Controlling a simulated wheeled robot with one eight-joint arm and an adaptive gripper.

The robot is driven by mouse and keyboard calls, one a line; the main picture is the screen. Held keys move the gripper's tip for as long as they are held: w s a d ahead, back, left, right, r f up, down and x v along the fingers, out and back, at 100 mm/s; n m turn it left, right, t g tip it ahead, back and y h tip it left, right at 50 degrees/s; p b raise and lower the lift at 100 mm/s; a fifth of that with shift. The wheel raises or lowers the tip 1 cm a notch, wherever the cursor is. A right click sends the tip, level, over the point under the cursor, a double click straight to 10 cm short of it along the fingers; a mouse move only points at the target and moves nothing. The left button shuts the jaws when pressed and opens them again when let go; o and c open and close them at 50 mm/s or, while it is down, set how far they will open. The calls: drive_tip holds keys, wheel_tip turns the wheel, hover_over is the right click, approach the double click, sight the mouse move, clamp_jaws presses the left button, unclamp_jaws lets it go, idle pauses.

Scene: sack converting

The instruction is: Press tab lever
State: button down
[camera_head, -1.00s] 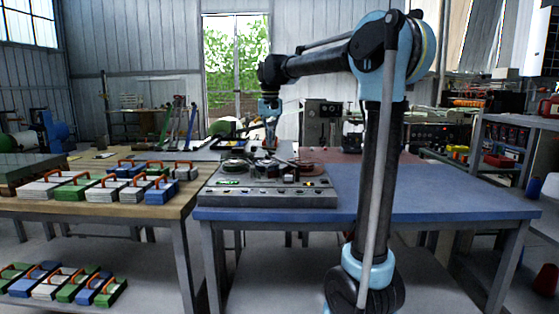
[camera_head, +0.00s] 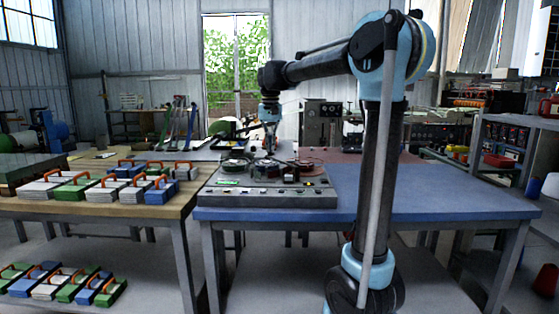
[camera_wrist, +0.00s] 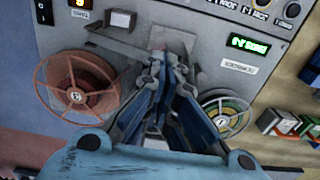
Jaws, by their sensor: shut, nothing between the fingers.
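The grey machine (camera_head: 270,200) stands on the near left corner of the blue table; its panel (camera_wrist: 295,45) fills the upper wrist view. A flat grey metal bar (camera_wrist: 112,46), possibly the tab lever, runs between the red reel (camera_wrist: 78,92) and a small box with a pale face (camera_wrist: 122,18). Its right end passes behind my gripper. My gripper (camera_wrist: 172,60) is shut and empty, above the panel between the two reels; it also shows over the machine in the head view (camera_head: 270,150). I cannot tell whether its tips touch anything. They hide part of the panel.
A green and yellow reel (camera_wrist: 226,115) and a lit green display (camera_wrist: 249,45) are right of my gripper. Orange-handled bundles (camera_head: 125,187) cover the wooden table at left. The blue table top (camera_head: 440,195) is clear on the right.

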drive_tip(key=shift+f, duration=1.75)
drive_tip(key=shift+r, duration=2.85)
